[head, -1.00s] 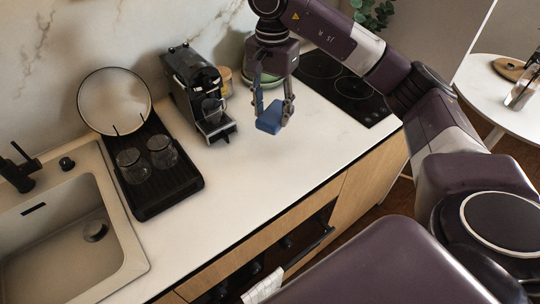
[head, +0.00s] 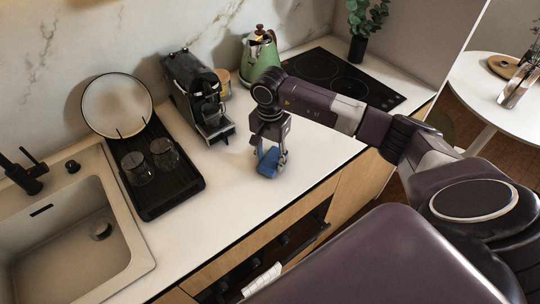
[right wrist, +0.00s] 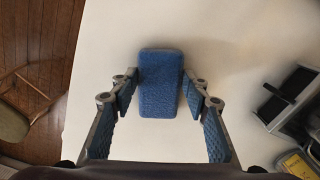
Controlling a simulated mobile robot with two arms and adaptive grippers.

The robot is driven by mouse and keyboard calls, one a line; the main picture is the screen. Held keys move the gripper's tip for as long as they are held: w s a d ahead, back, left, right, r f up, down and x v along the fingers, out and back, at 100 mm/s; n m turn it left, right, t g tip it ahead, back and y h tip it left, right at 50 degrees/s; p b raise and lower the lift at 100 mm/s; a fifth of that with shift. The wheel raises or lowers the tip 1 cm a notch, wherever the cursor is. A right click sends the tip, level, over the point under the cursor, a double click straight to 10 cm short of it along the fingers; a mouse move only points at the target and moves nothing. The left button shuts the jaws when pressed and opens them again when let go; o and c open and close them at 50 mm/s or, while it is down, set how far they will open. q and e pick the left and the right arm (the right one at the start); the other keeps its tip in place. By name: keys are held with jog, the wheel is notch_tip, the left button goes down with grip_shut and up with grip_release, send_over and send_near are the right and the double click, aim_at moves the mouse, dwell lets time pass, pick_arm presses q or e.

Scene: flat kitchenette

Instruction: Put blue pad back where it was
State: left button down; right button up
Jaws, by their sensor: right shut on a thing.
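The blue pad (head: 267,168) is a small blue block, low over or on the white counter, right of the coffee machine. I cannot tell whether it touches the counter. My right gripper (head: 271,160) points down and is shut on the pad. In the right wrist view the pad (right wrist: 161,83) sits upright in the picture between the two fingertips (right wrist: 161,88), with white counter behind it. My left gripper is not in view.
The black coffee machine (head: 200,97) stands left of the gripper. A green kettle (head: 260,55) and black cooktop (head: 340,78) are behind. A drying rack (head: 160,185) with glasses and the sink (head: 60,240) lie left. Counter in front of the coffee machine is clear.

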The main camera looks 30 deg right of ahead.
aim_at(270, 162)
jog(key=shift+s, duration=0.1)
jog(key=o, duration=1)
jog(key=shift+r+b, duration=0.45)
jog(key=shift+r, duration=0.05)
notch_tip(270, 162, up, 11)
jog(key=b, duration=0.4)
